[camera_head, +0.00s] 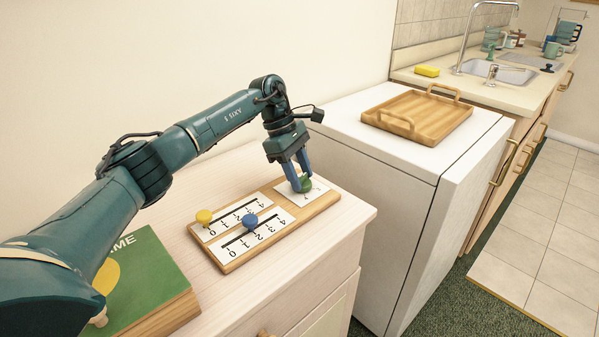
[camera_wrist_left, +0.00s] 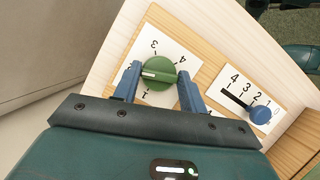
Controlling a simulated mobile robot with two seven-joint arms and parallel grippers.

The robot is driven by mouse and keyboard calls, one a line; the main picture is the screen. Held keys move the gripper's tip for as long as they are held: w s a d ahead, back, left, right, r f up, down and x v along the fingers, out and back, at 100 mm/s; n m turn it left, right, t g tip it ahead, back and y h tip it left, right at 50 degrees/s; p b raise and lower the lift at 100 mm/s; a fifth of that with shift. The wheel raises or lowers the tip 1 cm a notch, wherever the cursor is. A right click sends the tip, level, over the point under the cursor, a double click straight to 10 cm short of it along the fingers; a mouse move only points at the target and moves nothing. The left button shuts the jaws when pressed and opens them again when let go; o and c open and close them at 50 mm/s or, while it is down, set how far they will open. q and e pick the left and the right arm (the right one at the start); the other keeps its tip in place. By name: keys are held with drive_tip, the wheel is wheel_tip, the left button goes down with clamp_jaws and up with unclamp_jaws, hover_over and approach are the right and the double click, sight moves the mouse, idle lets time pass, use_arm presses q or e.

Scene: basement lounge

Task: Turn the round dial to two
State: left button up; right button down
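The green round dial (camera_wrist_left: 159,73) sits on a white plate with printed numbers around it, at the far right end of the wooden panel (camera_head: 231,266). It also shows in the head view (camera_head: 307,184), partly behind my fingers. In the wrist view its pale pointer line lies toward the left, near the left finger; a number there is partly covered. My left gripper (camera_head: 298,181) points down over the dial, its two blue fingers open on either side of it. In the wrist view the fingertips (camera_wrist_left: 160,70) are close to the dial's edges; contact is unclear. My right gripper is out of view.
Two slider scales on the panel carry a yellow knob (camera_head: 204,216) and a blue knob (camera_head: 250,221), close beside the dial. A green box (camera_head: 150,275) lies at the left. A wooden tray (camera_head: 418,116) rests on the white appliance (camera_head: 385,153) at the right.

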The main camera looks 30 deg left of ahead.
use_arm(q)
drive_tip(key=o, duration=0.4)
drive_tip(key=shift+o, duration=0.2)
drive_tip(key=p+v, duration=0.1)
drive_tip(key=v, duration=1.2)
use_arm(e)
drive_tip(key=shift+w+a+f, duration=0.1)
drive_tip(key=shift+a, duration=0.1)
use_arm(q)
drive_tip(key=shift+r, duration=0.15)
